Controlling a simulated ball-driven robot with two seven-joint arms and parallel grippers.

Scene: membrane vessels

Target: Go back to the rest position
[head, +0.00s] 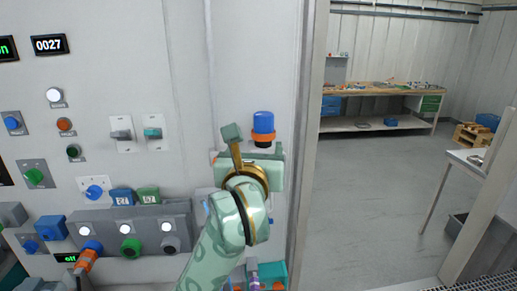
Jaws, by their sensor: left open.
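My left gripper (248,156) is in front of the pale wall panel (245,60), right of the panel's middle, with its pale green arm rising from the bottom edge. It is open, and I see nothing held in it. My wrist and forearm hide part of the panel below. My right gripper is not in view.
Switches, lamps and knobs cover the panel on the left, with a grey box (130,222) low down. A post edges the panel. Beyond it are open grey floor (375,190), a wooden workbench (375,90) and a white table (465,160).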

